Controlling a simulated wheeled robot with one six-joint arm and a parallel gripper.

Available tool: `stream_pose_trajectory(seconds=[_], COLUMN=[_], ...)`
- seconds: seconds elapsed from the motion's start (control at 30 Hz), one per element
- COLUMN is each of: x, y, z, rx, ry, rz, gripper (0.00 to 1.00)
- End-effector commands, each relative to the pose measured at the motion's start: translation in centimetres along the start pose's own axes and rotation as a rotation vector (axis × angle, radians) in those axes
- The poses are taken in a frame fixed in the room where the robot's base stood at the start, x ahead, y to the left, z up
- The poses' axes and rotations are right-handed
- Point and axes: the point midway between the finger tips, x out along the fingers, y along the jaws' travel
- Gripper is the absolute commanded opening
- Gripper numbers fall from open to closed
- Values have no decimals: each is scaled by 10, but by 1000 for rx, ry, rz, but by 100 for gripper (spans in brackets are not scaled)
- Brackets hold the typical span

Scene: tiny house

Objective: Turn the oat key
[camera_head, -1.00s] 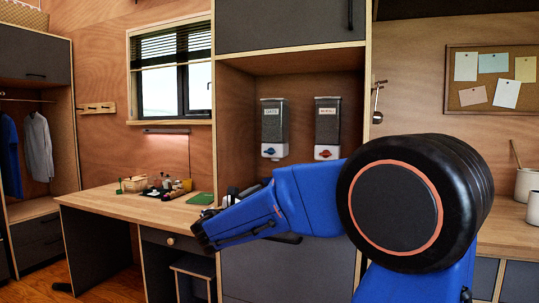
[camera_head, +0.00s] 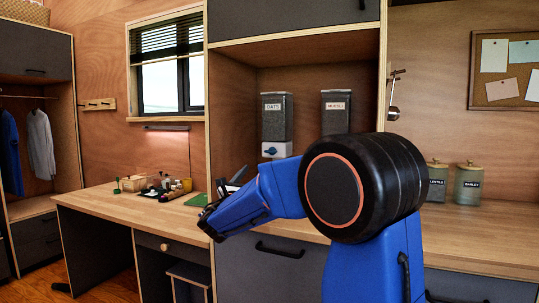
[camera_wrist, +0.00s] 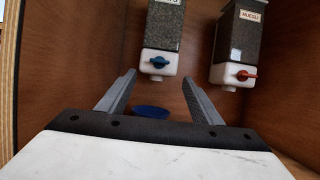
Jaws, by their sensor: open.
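The oats dispenser (camera_head: 277,118) hangs on the back wall of the open cupboard niche, with a label reading OATS. Its blue key (camera_head: 270,151) sits on the white base; the blue key also shows in the wrist view (camera_wrist: 158,62), roughly level. My gripper (camera_wrist: 158,92) is open and empty in the wrist view, its two fingers apart below and in front of the blue key, not touching it. In the head view my gripper (camera_head: 215,215) is at the niche's left front, partly hidden by my arm.
The muesli dispenser (camera_wrist: 240,45) with a red key (camera_wrist: 243,75) hangs to the right. A blue bowl (camera_wrist: 150,112) stands below the oats dispenser, partly hidden by my gripper. Small items lie on the desk (camera_head: 110,200) at left. Jars (camera_head: 468,183) stand on the right counter.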

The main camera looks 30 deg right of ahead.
Motion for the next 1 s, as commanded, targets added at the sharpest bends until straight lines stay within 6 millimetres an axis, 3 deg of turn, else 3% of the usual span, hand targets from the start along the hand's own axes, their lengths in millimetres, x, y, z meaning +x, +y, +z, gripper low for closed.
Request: stream_pose_trajectory(seconds=[0.6, 0.8, 1.0], x=[109, 132, 141], y=[-1, 0, 0], z=[0, -1, 0], rx=[0, 0, 1], ry=[0, 1, 1], rz=[-2, -2, -1], gripper=[59, 59, 59])
